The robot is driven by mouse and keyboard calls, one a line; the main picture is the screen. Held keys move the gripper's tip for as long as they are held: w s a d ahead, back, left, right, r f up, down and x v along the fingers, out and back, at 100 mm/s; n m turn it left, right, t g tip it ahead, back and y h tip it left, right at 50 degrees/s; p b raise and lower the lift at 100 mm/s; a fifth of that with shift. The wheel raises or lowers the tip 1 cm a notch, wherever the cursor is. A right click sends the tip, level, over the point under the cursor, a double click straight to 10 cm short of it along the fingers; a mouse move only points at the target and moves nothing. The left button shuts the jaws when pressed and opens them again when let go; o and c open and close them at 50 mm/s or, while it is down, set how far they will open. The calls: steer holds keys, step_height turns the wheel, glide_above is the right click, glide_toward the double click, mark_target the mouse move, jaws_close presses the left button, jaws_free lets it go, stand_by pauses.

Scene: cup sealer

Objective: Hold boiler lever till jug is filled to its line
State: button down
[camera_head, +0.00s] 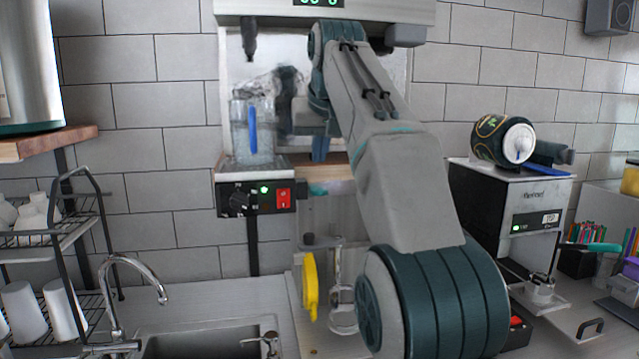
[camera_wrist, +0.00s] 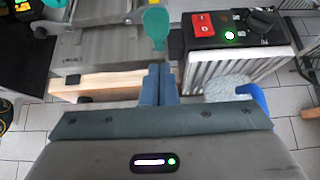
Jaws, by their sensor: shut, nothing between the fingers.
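A clear jug (camera_head: 239,137) with a blue handle stands on the tray of the wall-side machine, under a black spout-like part (camera_head: 248,40). It looks clear or water-filled; its fill level and line cannot be made out. The jug also shows in part in the wrist view (camera_wrist: 228,88), at the right behind my gripper's body. My gripper (camera_wrist: 160,70) is shut and empty, its blue fingers together beside the jug. In the head view my gripper (camera_head: 320,150) points down to the right of the jug, mostly hidden by my arm. I cannot surely identify the boiler lever.
A black control panel (camera_head: 238,200) with a knob, green light and red switch sits below the jug. A teal paddle-shaped part (camera_wrist: 156,24) lies beyond my fingertips. A sink (camera_head: 200,345) is below, a cup rack (camera_head: 60,230) left, another machine (camera_head: 515,200) right.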

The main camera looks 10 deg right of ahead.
mark_target(320, 191)
steer(key=shift+f+b, duration=0.85)
steer(key=shift+f, duration=1.7)
steer(key=shift+f+b, duration=0.15)
steer(key=shift+b, duration=0.15)
steer(key=f+t+b, duration=0.1)
steer(key=b, duration=0.2)
steer(key=f+t+b, duration=0.1)
steer(key=b, duration=0.2)
steer(key=shift+s+f, duration=0.1)
steer(key=shift+s, duration=0.3)
steer(key=t+b, duration=0.1)
steer(key=b, duration=0.2)
steer(key=f+t+b, duration=0.1)
steer(key=b, duration=0.2)
steer(key=shift+s+f+t, duration=0.15)
steer(key=shift+s+t, duration=0.1)
steer(key=shift+t, duration=0.05)
steer(key=shift+r+p, duration=0.85)
steer(key=shift+p, duration=0.1)
steer(key=shift+r, duration=0.1)
